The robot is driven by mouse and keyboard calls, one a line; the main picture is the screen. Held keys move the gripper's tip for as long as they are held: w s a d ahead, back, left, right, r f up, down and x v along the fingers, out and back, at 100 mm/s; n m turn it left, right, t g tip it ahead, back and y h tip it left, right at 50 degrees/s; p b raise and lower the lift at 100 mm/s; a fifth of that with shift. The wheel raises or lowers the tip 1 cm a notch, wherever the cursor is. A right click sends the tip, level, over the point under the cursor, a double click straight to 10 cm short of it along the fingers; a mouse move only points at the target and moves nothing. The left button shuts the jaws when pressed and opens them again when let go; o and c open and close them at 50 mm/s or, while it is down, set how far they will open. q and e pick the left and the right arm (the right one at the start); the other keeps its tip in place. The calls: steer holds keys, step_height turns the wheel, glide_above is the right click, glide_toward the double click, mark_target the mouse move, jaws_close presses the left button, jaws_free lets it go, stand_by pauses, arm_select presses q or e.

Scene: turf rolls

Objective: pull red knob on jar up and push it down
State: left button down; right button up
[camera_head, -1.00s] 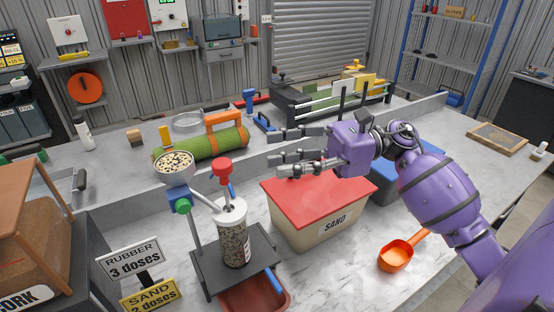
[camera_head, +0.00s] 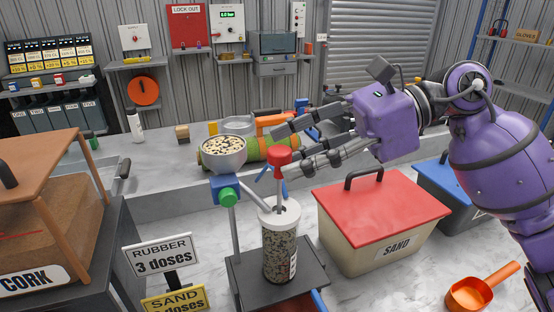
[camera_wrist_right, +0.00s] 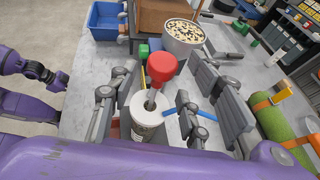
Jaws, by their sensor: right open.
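The jar (camera_head: 280,250) is a clear cylinder of speckled granules with a white lid, upright on a dark stand. Its red knob (camera_head: 279,156) tops a thin metal stem rising from the lid. My right gripper (camera_head: 283,148) is open at knob height, its fingers reaching in from the right. In the right wrist view the red knob (camera_wrist_right: 162,67) shows between the spread finger pairs, with space on both sides. The white lid (camera_wrist_right: 146,109) lies below it. I cannot tell whether any finger touches the knob.
A red-lidded sand bin (camera_head: 380,215) and an orange scoop (camera_head: 478,290) are to the right. A green roll (camera_head: 245,153) lies behind. Dose signs (camera_head: 160,257) and a cork bin (camera_head: 50,240) are at left.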

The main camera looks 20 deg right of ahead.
mark_target(276, 164)
steer(key=shift+x, duration=1.75)
jaws_close()
